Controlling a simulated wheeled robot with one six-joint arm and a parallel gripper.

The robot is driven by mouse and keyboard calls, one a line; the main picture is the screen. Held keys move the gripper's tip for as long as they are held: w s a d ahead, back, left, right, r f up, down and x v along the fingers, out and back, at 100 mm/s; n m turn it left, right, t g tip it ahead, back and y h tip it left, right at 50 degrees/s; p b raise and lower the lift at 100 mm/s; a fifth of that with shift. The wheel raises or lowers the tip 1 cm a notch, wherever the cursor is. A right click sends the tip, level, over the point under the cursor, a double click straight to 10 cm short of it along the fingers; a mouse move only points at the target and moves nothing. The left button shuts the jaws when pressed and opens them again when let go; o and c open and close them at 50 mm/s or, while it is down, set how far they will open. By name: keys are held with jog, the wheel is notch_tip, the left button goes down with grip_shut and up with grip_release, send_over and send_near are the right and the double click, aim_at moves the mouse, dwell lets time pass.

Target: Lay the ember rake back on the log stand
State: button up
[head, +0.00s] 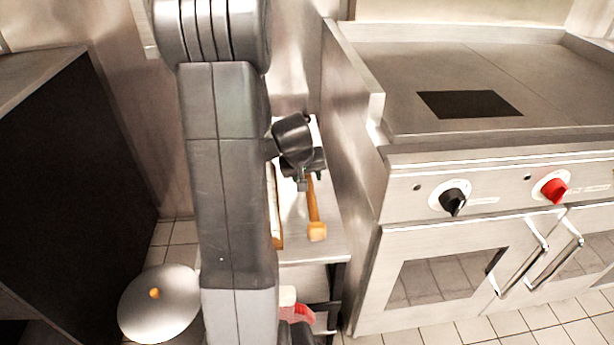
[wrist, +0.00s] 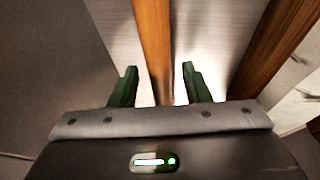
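A wooden-handled tool, which looks like the ember rake (head: 313,205), lies on a narrow steel counter (head: 318,252) in the head view, its pale block end towards the front. Its far end is hidden by my gripper (head: 308,184). In the wrist view the orange-brown handle (wrist: 152,45) runs between the two green fingers of my gripper (wrist: 161,88), which are spread with a gap on each side. A darker wooden bar (wrist: 280,45) lies to the right there; a wooden edge (head: 275,205) shows left of the tool in the head view. I cannot tell whether either is the log stand.
A steel range with a flat griddle (head: 420,75) and knobs stands right of the counter, behind a raised side panel (head: 352,90). A dark cabinet (head: 70,180) is at left. A round metal lid (head: 160,312) and a red object (head: 303,313) sit low in front.

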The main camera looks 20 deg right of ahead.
jog(key=p+v, duration=0.3)
jog(key=v, duration=0.9)
jog(key=shift+r+p, duration=0.15)
jog(key=shift+p, duration=0.25)
dwell(1.0)
